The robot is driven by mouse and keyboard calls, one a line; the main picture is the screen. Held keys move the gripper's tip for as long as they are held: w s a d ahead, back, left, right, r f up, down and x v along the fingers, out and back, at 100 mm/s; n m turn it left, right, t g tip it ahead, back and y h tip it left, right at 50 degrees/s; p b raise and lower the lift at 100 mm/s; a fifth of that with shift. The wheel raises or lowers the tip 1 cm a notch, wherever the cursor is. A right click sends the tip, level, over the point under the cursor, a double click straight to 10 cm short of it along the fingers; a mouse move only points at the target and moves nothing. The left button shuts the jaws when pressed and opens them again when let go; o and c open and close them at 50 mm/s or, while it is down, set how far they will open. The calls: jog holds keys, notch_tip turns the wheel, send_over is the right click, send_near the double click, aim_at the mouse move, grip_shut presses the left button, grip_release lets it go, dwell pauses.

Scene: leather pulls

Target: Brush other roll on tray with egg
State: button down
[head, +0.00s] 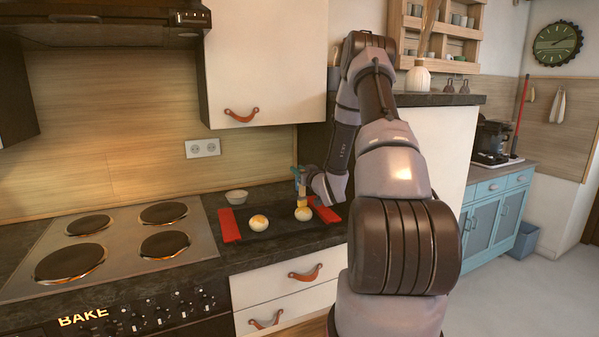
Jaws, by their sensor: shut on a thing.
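A dark tray (276,229) with red grips at both ends lies on the counter right of the stove. Two rolls sit on it: the left roll (258,223) with a glossy yellow-orange top, and the right roll (303,214), paler at the sides with some yellow on top. My gripper (300,180) is above the right roll, shut on a small brush (302,201) that points down. The brush's tip is at the roll's top and seems to touch it. A small pale bowl (237,197) stands behind the tray's left end; its contents are not clear.
The stove (120,240) with several round hotplates is left of the tray. A wall cabinet (265,65) hangs above the counter. A raised counter and partition (445,130) stand to the right. Drawers with leather pulls (305,273) are below.

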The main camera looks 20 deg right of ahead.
jog(key=shift+s, duration=1.1)
jog(key=shift+w, duration=0.4)
dwell(0.4)
jog(key=shift+w, duration=0.7)
jog(key=shift+s, duration=0.55)
dwell(0.4)
